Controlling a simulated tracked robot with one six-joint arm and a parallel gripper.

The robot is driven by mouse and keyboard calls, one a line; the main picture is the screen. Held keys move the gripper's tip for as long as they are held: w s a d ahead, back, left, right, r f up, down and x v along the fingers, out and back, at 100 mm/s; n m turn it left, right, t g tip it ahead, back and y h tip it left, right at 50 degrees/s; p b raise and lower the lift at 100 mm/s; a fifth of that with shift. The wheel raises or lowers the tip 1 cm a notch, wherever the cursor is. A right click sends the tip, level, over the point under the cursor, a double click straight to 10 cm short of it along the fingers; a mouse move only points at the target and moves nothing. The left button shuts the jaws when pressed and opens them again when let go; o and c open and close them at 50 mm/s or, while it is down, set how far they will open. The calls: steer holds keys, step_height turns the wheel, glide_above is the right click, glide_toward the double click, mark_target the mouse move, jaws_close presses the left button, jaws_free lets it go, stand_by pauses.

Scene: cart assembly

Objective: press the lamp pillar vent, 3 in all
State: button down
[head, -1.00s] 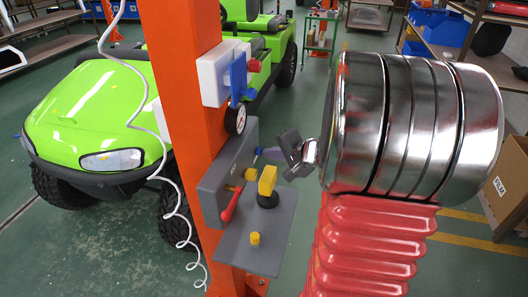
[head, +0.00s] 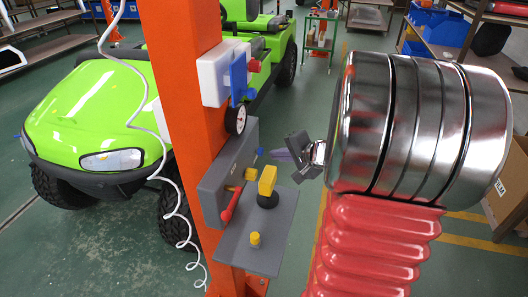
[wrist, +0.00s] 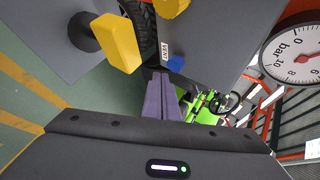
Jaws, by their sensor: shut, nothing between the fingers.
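The vent is a small blue button (wrist: 176,64) beside a label reading VENT on the grey panel (head: 222,180) of the orange pillar. In the head view the blue button (head: 260,152) stands out from the panel's right edge. My gripper (head: 279,154) is shut and empty, its fingertips pointing left at the button with a small gap between. In the wrist view my gripper's purple-grey fingers (wrist: 160,80) lie together, their tips just left of and below the button.
A yellow block on a black base (head: 267,182) stands on the grey shelf close below my gripper. A red lever (head: 230,203), a yellow button (head: 254,239) and a pressure gauge (wrist: 300,58) are nearby. A green vehicle (head: 95,125) stands behind the pillar.

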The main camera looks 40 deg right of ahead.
steer(key=s+d, duration=0.1)
steer(key=s, duration=0.1)
steer(key=s+d, duration=0.1)
steer(key=shift+s+d, duration=0.35)
steer(key=shift+d, duration=0.05)
stand_by(2.5)
